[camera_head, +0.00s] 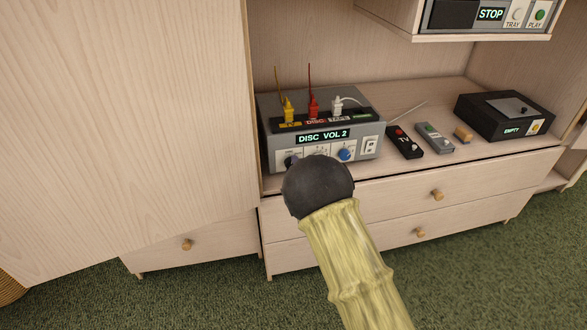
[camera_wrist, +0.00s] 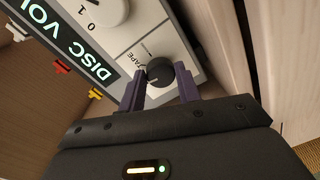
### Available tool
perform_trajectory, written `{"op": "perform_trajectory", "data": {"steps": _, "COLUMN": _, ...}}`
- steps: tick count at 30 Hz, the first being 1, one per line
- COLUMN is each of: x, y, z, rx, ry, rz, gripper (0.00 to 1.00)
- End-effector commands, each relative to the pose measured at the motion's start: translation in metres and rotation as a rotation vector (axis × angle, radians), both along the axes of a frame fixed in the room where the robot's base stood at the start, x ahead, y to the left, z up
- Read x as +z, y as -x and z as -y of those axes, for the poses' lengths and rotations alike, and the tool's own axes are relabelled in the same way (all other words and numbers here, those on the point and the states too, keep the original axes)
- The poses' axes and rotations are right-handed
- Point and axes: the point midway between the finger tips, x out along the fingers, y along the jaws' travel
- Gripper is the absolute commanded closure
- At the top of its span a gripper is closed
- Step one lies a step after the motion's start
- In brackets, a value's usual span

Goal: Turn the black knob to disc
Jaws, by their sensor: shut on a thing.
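The grey switch box (camera_head: 368,108) stands on the cabinet shelf, its display (camera_head: 327,136) reading "DISC VOL 2". The black knob (camera_head: 290,161) is at the left end of its front panel, partly covered by my arm in the head view. In the wrist view the black knob (camera_wrist: 159,71) sits between the two purple fingers of my gripper (camera_wrist: 161,76), which is shut on it. A "TAPE" label shows beside the knob. The knob's pointer direction is hard to tell. My gripper is hidden behind my arm in the head view.
A white dial (camera_head: 318,154) and a blue knob (camera_head: 346,155) are right of the black knob. Yellow, red and white plugs stand on top. Remotes (camera_head: 405,142) and a black box (camera_head: 505,115) lie to the right. A wooden panel (camera_head: 130,120) stands close at left.

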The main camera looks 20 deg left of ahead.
Motion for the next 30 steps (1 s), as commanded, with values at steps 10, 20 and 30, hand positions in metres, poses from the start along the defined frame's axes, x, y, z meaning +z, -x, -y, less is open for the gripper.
{"op": "perform_trajectory", "data": {"steps": 10, "x": -0.0001, "y": 0.0018, "z": -0.0027, "rx": 0.006, "ry": 0.14, "rz": 0.085, "gripper": 0.9}}
{"op": "perform_trajectory", "data": {"steps": 20, "x": -0.0003, "y": 0.0015, "z": -0.0024, "rx": 0.005, "ry": 0.16, "rz": 0.096, "gripper": 0.9}}
{"op": "perform_trajectory", "data": {"steps": 30, "x": -0.0003, "y": 0.0013, "z": -0.0018, "rx": 0.004, "ry": 0.159, "rz": 0.096, "gripper": 0.45}}
